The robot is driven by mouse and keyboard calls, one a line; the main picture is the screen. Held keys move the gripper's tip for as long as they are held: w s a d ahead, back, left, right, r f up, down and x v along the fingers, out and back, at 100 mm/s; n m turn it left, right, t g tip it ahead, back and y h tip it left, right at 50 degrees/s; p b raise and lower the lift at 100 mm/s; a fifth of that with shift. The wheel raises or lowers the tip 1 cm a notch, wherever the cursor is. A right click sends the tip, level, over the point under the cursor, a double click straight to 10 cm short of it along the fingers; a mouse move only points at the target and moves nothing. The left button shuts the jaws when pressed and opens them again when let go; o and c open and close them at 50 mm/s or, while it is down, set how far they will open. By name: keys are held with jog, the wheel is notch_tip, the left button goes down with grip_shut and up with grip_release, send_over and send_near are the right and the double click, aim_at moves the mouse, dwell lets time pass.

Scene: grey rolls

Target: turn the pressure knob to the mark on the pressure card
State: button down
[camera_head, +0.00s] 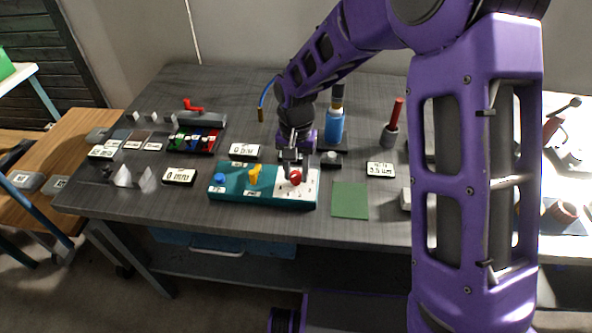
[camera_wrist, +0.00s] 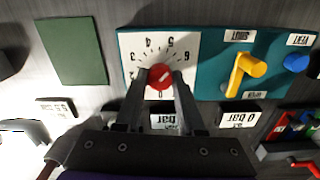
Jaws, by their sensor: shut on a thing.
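The red pressure knob (camera_head: 295,177) sits on a white dial plate (camera_head: 308,189) at the right end of a teal panel (camera_head: 262,199). The wrist view shows the knob (camera_wrist: 160,76) inside a ring of numbers, upside down there. My gripper (camera_head: 292,168) points down over the knob, and its two fingers (camera_wrist: 159,78) are shut on the knob's sides. The knob's pointer direction is hard to tell. A white card (camera_head: 381,169) right of the panel looks like the pressure card; its text is too small to read surely. A display (camera_head: 245,151) behind the panel reads 0 bar.
A yellow handle (camera_head: 255,175) and a blue button (camera_head: 219,180) share the panel with the knob. A green mat (camera_head: 350,200) lies right of it. A blue bottle (camera_head: 334,125) and a red-handled tool (camera_head: 394,122) stand behind. Another display (camera_head: 180,175) stands at left.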

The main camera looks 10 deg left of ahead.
aim_at(296, 174)
jog(key=c, duration=0.5)
grip_release()
notch_tip(296, 174, up, 18)
jog(key=shift+f+p, duration=0.25)
jog(key=shift+p, duration=0.9)
jog(key=shift+w, duration=0.1)
